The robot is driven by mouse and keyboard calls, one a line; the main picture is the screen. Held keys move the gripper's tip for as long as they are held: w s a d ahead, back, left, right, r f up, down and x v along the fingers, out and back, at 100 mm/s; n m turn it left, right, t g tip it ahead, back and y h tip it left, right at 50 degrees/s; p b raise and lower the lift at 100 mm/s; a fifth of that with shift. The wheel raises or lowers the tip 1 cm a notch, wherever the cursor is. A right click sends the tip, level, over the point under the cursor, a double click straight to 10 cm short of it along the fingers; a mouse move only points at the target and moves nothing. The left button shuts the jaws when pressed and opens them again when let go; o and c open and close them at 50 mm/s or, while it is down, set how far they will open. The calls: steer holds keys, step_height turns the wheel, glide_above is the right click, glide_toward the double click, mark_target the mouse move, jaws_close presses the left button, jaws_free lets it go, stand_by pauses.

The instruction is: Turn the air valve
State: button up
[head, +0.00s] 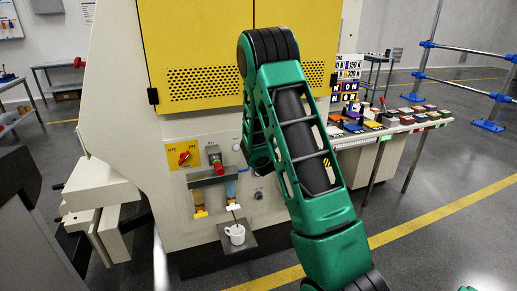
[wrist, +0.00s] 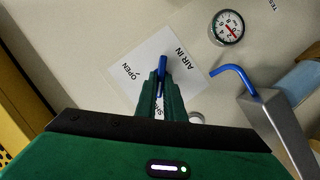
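The air valve's blue handle (wrist: 162,64) shows in the wrist view in front of a white label plate (wrist: 128,70) marked OPEN, AIR IN and a partly covered third word. My gripper (wrist: 162,82) has its two green fingers close together on either side of the handle, and the handle's end sticks out past the fingertips. The fingers look closed on it. The valve's body is hidden behind the fingers. In the head view, my green arm covers the valve and the gripper.
A round gauge (wrist: 227,28) sits on the panel, and a bent blue lever (wrist: 233,72) juts out beside the gripper.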

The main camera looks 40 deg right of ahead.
steer(key=o, duration=0.4)
steer(key=shift+a+f, duration=0.15)
steer(key=shift+f, duration=0.05)
steer(key=shift+r, duration=0.1)
steer(key=v, duration=1)
steer(key=shift+s+a+r, duration=0.1)
steer(key=shift+s, duration=0.2)
